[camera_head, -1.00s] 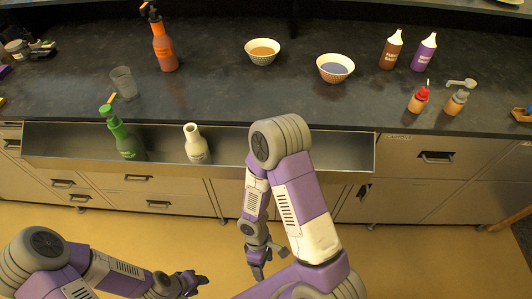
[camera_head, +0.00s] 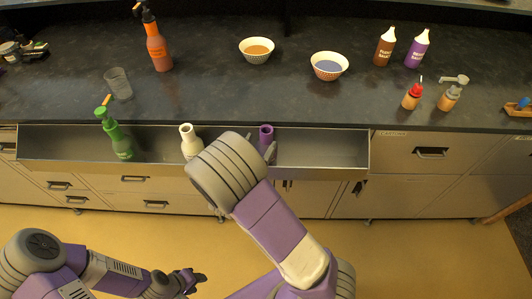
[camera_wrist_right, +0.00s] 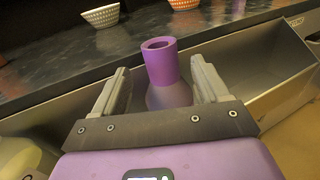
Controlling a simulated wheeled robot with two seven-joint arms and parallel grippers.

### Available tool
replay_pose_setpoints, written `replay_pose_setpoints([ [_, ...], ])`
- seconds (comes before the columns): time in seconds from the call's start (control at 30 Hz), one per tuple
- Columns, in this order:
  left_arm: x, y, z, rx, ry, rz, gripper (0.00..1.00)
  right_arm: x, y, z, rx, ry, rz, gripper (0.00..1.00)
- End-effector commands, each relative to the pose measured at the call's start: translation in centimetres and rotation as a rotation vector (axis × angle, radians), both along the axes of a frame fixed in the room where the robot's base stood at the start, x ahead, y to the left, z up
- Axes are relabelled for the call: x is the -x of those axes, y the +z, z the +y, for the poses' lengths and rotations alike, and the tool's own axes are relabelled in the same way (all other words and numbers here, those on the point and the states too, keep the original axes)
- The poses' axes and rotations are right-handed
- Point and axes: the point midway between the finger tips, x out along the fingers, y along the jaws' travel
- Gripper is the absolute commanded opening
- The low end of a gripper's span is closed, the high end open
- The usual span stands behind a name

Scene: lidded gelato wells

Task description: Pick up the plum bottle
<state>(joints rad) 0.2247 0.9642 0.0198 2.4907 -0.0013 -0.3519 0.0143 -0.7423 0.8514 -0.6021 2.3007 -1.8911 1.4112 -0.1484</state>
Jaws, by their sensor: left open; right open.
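The plum bottle (camera_head: 266,133) stands in the metal trough along the counter front, its open neck showing past my right arm. In the right wrist view its purple neck and shoulder (camera_wrist_right: 163,70) rise between the two fingers of my right gripper (camera_wrist_right: 160,85). The fingers are open, one on each side of the bottle, with visible gaps at the neck; its lower body is hidden. In the head view my right gripper is mostly hidden behind my arm. My left gripper (camera_head: 198,279) is open and empty above the floor, at lower left.
The trough (camera_head: 325,150) also holds a green bottle (camera_head: 119,140) and a white bottle (camera_head: 187,143), left of the plum one. On the counter stand an orange bottle (camera_head: 157,48), two bowls (camera_head: 328,66), a brown bottle (camera_head: 384,48) and another purple bottle (camera_head: 417,50). The trough's right part is empty.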

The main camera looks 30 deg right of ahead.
Motion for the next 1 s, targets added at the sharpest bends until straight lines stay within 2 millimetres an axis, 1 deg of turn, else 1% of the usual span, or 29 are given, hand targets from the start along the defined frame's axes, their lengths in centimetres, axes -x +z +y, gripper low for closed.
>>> replay_pose_setpoints([
  [0.2, 0.0, -0.9, 0.0, 0.0, 0.0, 0.0, 0.43, -1.7, -0.1, -2.8, -0.001, -0.005, -0.001, 0.74],
  [0.3, 0.0, -1.1, 0.0, 0.0, 0.0, 0.0, 0.43, -2.4, -0.1, -3.7, -0.002, -0.004, 0.0, 0.74],
  [0.4, 0.0, -1.1, 0.0, 0.0, 0.0, 0.0, 0.43, -2.7, 0.0, -4.1, -0.001, -0.002, 0.001, 0.74],
  [0.6, 0.0, -1.1, 0.0, 0.0, 0.0, 0.0, 0.43, -2.7, 0.0, -4.1, -0.001, -0.001, 0.002, 0.74],
  [0.87, 0.0, -1.1, 0.0, 0.0, 0.0, 0.0, 0.43, -2.7, 0.0, -4.1, -0.002, -0.002, 0.003, 0.34],
  [1.0, 0.0, -1.1, 0.0, 0.0, 0.0, 0.0, 0.43, -2.7, 0.0, -4.1, -0.002, -0.002, 0.003, 0.13],
])
